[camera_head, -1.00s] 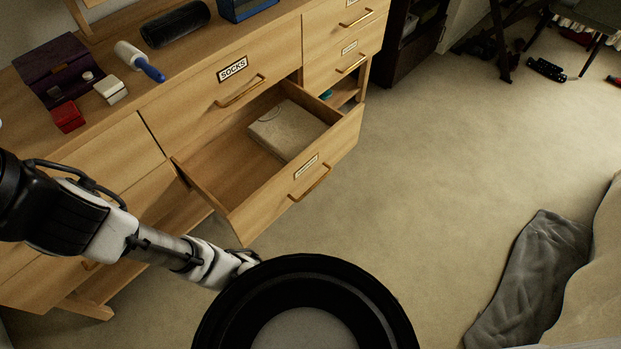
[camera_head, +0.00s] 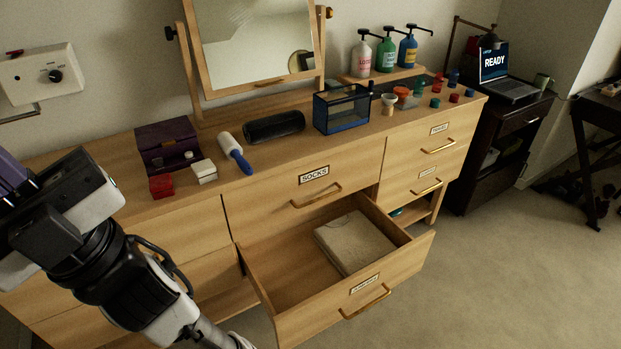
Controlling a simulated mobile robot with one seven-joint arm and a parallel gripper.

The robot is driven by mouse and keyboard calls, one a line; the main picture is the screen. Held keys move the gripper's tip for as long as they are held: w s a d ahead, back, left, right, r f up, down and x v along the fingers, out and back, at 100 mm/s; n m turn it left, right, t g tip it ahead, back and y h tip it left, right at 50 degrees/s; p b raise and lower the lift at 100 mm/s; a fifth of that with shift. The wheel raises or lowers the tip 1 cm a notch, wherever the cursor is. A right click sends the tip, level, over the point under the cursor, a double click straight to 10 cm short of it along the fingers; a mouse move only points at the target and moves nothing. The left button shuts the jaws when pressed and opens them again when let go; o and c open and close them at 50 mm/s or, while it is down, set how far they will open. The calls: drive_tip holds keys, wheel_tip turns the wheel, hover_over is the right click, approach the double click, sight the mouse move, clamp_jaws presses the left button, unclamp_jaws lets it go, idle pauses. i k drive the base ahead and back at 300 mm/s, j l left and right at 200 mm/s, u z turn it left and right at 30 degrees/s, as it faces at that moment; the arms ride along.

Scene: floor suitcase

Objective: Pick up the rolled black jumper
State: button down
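A rolled black bundle (camera_head: 273,126), which looks like the rolled jumper, lies on its side on top of the wooden dresser (camera_head: 260,185). It lies between a white lint roller with a blue handle (camera_head: 236,152) and a dark blue-edged clear box (camera_head: 341,110). Nothing is touching it from above. My arm shows at the lower left, in front of the dresser, and runs out of the bottom edge. My gripper's fingers are not in view.
An open drawer (camera_head: 285,322) sticks out and holds a folded beige cloth (camera_head: 352,243). A mirror (camera_head: 255,45) stands behind the bundle. A purple box (camera_head: 167,143), a red box (camera_head: 161,186) and pump bottles (camera_head: 387,55) share the top.

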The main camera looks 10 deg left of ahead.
sight(255, 131)
drive_tip(key=i+l+u, duration=1.1)
drive_tip(key=i+l, duration=0.05)
